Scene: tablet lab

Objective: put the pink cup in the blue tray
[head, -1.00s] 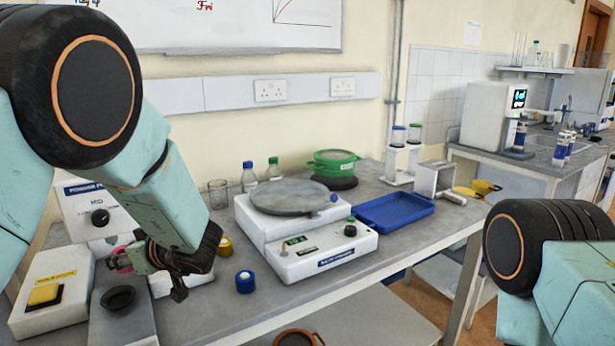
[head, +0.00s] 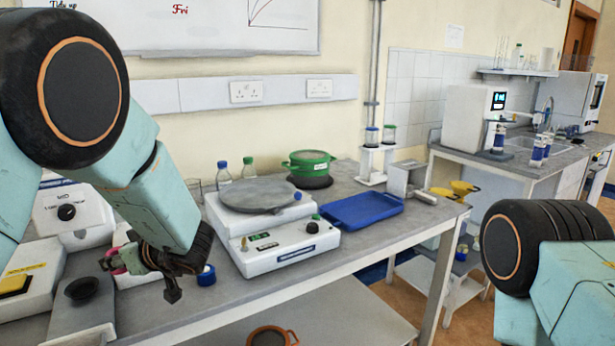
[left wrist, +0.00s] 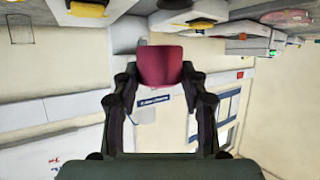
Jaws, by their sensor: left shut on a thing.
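The pink cup shows in the left wrist view (left wrist: 161,66) between the fingertips of my left gripper (left wrist: 162,85). My left gripper is shut on it. In the head view the left gripper (head: 150,262) is over the left part of the bench, and only a bit of the pink cup (head: 118,262) shows beside its fingers. The blue tray (head: 361,209) lies flat and empty on the bench, right of the white hotplate machine and well right of the gripper. My right gripper is out of the picture; only part of that arm shows at lower right.
A white machine with a round grey plate (head: 258,196) stands between the gripper and the tray. A blue-capped jar (head: 206,275) is close to the gripper. A green pot (head: 308,166) and two bottles stand behind. A black bowl (head: 83,290) sits at left.

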